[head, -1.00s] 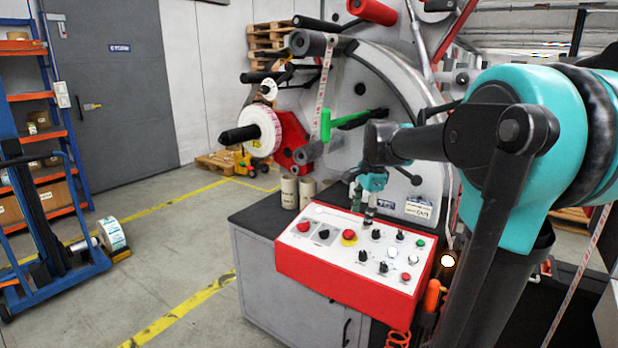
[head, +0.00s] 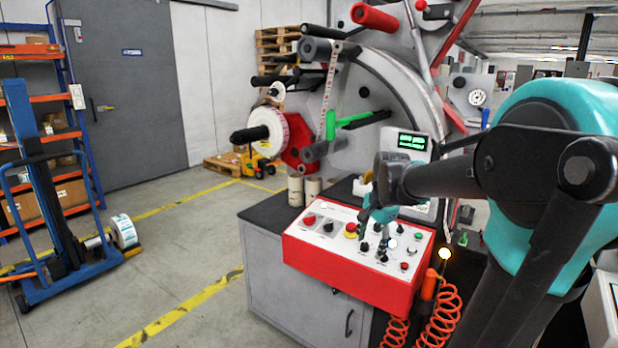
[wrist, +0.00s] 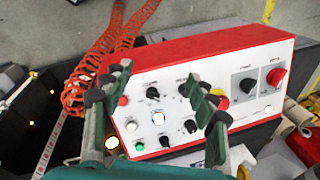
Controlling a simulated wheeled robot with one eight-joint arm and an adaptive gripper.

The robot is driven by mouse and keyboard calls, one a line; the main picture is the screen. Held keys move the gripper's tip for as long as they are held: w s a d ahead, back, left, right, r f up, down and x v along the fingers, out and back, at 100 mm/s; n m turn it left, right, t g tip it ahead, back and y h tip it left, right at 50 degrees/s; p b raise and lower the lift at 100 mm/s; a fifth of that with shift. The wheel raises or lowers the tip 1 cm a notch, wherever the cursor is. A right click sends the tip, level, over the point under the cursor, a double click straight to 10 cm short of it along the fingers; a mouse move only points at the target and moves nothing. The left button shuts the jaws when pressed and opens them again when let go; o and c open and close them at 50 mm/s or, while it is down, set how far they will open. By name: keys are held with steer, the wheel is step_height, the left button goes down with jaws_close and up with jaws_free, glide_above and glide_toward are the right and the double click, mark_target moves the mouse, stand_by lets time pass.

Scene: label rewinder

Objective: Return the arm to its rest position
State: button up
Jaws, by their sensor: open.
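My arm reaches from the right side of the head view over the machine's red and white control panel (head: 325,262). My gripper (head: 374,248) points down over the right half of the panel, among its knobs. In the wrist view my gripper (wrist: 158,92) has its two dark fingers spread, with nothing between them but panel (wrist: 225,70) knobs behind. I cannot tell whether a fingertip touches the panel.
Orange coiled hoses (head: 440,315) hang right of the panel's grey cabinet (head: 285,285). The rewinder (head: 375,75), with a label roll (head: 268,128) and green lever (head: 350,119), stands behind. A blue lift trolley (head: 60,235) is at left. The floor between is clear.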

steer(key=s+d+f+n+t+h, duration=0.1)
steer(key=s+f+n, duration=1)
steer(key=s+f, duration=0.4)
steer(key=shift+s+d+f+n+t, duration=0.15)
steer(key=shift+s+d+n+t, duration=0.2)
steer(key=shift+s, duration=0.25)
steer(key=shift+a, duration=0.1)
steer(key=shift+c, duration=0.4)
stand_by(0.3)
